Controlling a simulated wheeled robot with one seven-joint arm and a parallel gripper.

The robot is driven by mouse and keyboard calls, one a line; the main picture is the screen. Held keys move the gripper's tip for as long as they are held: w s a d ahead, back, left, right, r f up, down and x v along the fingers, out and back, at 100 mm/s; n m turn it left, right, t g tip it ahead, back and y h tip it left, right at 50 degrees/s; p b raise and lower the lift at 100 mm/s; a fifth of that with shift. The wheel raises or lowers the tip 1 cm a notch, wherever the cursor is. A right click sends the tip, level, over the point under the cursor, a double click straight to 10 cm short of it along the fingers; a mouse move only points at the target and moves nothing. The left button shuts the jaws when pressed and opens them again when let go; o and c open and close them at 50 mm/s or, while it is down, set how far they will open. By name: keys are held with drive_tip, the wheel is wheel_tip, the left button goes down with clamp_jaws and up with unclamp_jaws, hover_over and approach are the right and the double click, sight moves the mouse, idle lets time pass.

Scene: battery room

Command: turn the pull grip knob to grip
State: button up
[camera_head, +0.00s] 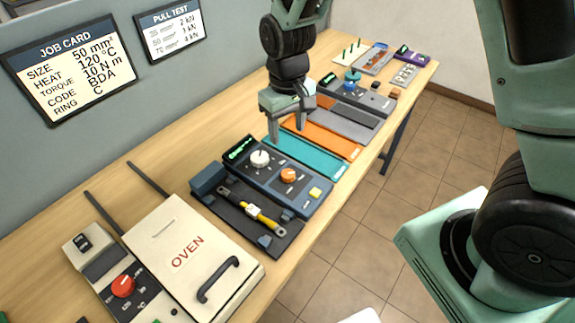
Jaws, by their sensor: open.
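A dark blue control unit (312,206) stands on the bench with a green-lit display, a white knob (260,158), an orange knob (288,175) and a yellow button (315,192). The labels are too small to read, so I cannot tell which knob is the pull grip knob. In front of the unit, a dark bed (225,212) carries a cable piece (252,212) with metal lugs and a yellow band. My gripper (288,131) is open and empty, pointing down above the bench, behind and to the right of the white knob. It appears apart from both knobs.
A cream oven (165,235) with a black handle and a red-knobbed panel (122,286) stands at the left. Teal (290,158), orange (330,138) and grey mats lie beyond the unit. Further devices fill the bench's far end. A job card (68,68) hangs on the wall.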

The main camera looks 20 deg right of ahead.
sight(287, 173)
wheel_tip(287, 173, down, 15)
drive_tip(key=p, duration=0.3)
drive_tip(key=shift+r, duration=0.1)
drive_tip(key=c, duration=1)
